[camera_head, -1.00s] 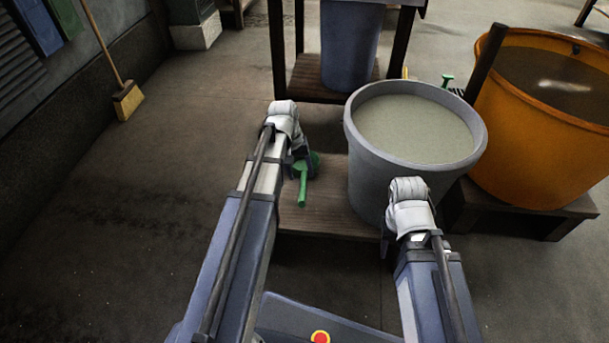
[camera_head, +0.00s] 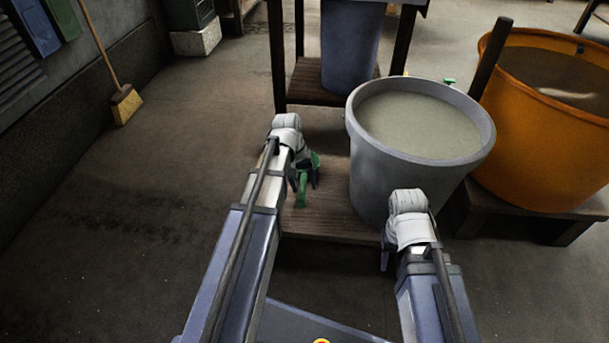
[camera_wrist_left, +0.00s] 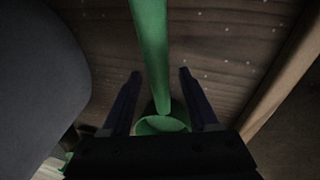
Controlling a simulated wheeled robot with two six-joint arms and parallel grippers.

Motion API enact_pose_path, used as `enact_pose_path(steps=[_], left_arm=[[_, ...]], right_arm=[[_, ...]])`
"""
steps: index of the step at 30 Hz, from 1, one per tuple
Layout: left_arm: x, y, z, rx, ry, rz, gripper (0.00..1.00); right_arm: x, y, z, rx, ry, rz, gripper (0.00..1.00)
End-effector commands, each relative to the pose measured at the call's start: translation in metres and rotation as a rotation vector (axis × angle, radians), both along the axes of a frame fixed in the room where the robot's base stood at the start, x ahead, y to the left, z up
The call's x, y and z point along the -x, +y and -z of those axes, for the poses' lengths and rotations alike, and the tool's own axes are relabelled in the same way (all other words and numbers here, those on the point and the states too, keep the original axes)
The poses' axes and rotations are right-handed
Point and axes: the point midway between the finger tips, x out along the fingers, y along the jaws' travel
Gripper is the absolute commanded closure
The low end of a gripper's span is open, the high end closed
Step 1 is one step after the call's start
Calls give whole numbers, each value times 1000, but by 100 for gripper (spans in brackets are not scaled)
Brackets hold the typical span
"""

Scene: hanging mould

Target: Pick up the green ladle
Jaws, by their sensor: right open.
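The green ladle (camera_head: 301,191) is on the wooden platform beside the grey bucket, partly hidden by my left arm in the head view. My left gripper (camera_head: 304,178) is at the ladle. In the left wrist view its two dark fingers (camera_wrist_left: 160,74) are apart, with the ladle's green handle (camera_wrist_left: 150,40) running between them. Gaps show on both sides of the handle. The ladle's round bowl (camera_wrist_left: 160,126) is partly hidden by the gripper body. My right gripper (camera_head: 385,258) is open, low in front of the grey bucket, its fingers largely hidden by its wrist.
The grey bucket (camera_head: 385,175) of pale liquid stands just right of the ladle on the platform (camera_head: 325,222). An orange tub (camera_head: 535,160) stands farther right. A dark-legged stand (camera_head: 277,60) is behind.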

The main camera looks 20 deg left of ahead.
Motion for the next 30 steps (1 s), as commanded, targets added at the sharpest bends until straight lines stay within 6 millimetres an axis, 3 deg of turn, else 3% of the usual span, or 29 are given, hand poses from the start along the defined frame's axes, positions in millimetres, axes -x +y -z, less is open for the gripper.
enact_pose_path(steps=[2, 15, 30], left_arm=[[0, 0, 0, 0, 0, 0, 49], [0, 0, 0, 0, 0, 0, 99], [0, 0, 0, 0, 0, 0, 100]], right_arm=[[0, 0, 0, 0, 0, 0, 50], [0, 0, 0, 0, 0, 0, 50], [0, 0, 0, 0, 0, 0, 50]])
